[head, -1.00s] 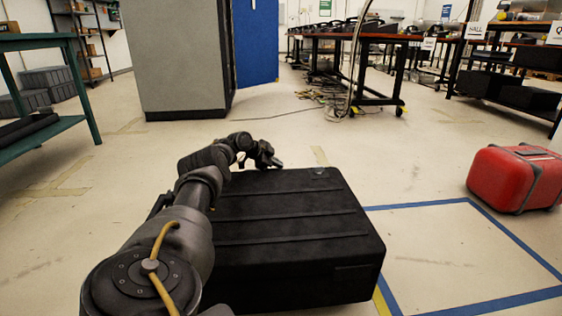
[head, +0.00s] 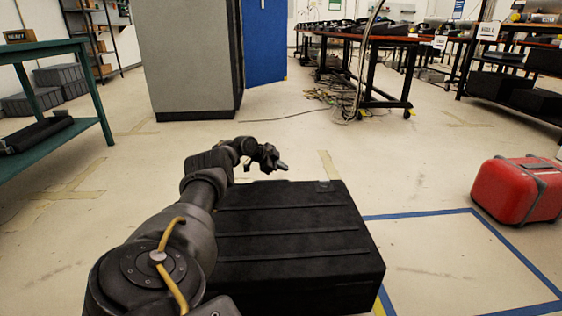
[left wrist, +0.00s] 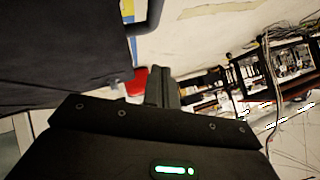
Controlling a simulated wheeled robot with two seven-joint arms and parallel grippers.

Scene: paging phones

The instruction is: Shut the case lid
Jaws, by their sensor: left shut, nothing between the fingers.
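The black case (head: 300,240) lies on the floor in front of me, and its ribbed lid (head: 290,213) looks down flat on it. Whether the lid is fully seated I cannot tell. My left gripper (head: 281,165) is shut and empty, just beyond the case's far edge and a little above it. In the left wrist view the gripper fingers (left wrist: 160,87) show together, with a dark surface of the case (left wrist: 60,45) at upper left. My left arm hides the case's left side. My right gripper is not in view.
A red suitcase (head: 520,190) stands at the right beside a blue taped outline (head: 470,212) on the floor. A grey cabinet (head: 188,60) with a blue door stands beyond. A green table (head: 60,50) is at left. Open floor lies around the case.

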